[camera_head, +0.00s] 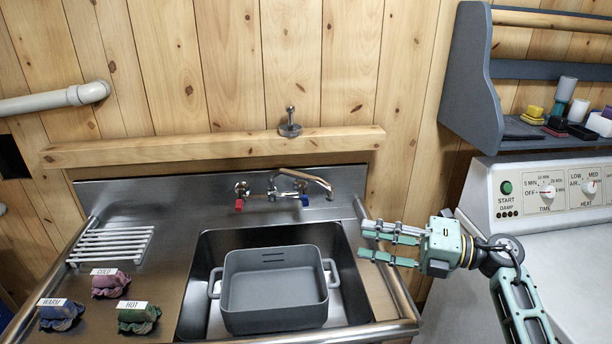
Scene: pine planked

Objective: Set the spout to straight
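The metal spout (308,178) sits on the wall-mounted faucet behind the sink (205,258). It is swung to the right in the picture, its bent tip over the right back part of the sink. A tap with a red mark (240,196) is on its left and one with a blue mark (304,200) is on its right. My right gripper (366,241) is at the sink's right edge, below and to the right of the spout. Its fingers point left, apart and with nothing between them. It does not touch the spout. My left gripper is not in view.
A grey two-handled tub (275,313) stands in the sink. A wooden ledge (210,147) runs above the faucet. Labelled cloths (110,284) and a rack (112,245) lie on the left drainboard. A white control panel (545,190) and a shelf (470,75) are at right.

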